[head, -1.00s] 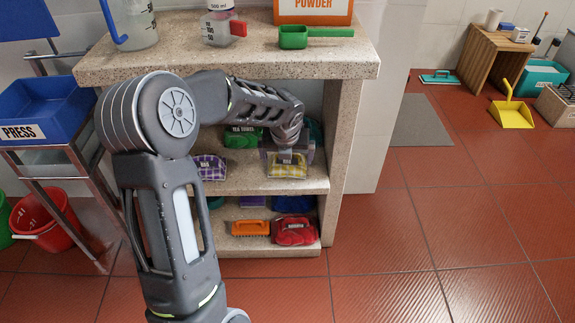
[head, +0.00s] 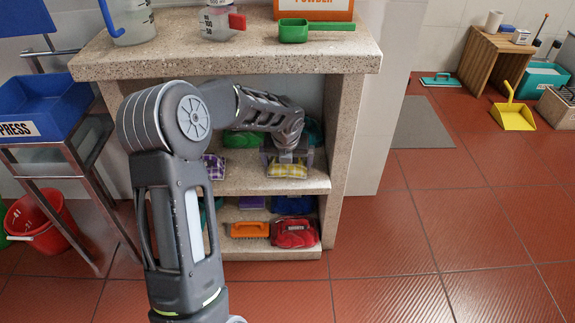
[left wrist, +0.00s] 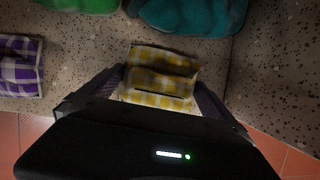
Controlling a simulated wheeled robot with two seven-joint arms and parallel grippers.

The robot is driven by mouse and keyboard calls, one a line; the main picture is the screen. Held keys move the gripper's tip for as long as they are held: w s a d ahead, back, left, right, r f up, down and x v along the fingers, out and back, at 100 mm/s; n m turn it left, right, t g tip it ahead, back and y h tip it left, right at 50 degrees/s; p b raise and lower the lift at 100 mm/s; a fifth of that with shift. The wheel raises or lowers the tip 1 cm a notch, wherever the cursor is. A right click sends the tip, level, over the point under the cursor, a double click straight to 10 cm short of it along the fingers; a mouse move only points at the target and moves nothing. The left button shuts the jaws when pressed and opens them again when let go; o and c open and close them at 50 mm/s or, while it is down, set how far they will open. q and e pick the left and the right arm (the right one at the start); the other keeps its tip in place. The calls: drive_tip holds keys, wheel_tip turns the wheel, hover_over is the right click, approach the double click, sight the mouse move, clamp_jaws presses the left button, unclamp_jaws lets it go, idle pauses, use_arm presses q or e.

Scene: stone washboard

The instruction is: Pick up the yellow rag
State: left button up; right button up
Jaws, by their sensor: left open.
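The yellow rag (head: 287,171) is a folded yellow and white checked cloth on the upper shelf of the stone unit, near its front edge. It also shows in the left wrist view (left wrist: 160,80), lying between my two fingers. My left gripper (head: 287,160) is open over the rag, with one finger on each side of it. I cannot tell whether the fingers touch the cloth. My right gripper is not in view.
A purple checked rag (head: 214,166) lies left on the same shelf, with green (left wrist: 80,4) and teal (left wrist: 195,14) cloths behind. The stone side wall (head: 350,150) stands close to the right.

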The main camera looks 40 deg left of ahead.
use_arm(q)
drive_tip(key=shift+c, duration=0.6)
drive_tip(key=c, duration=0.9)
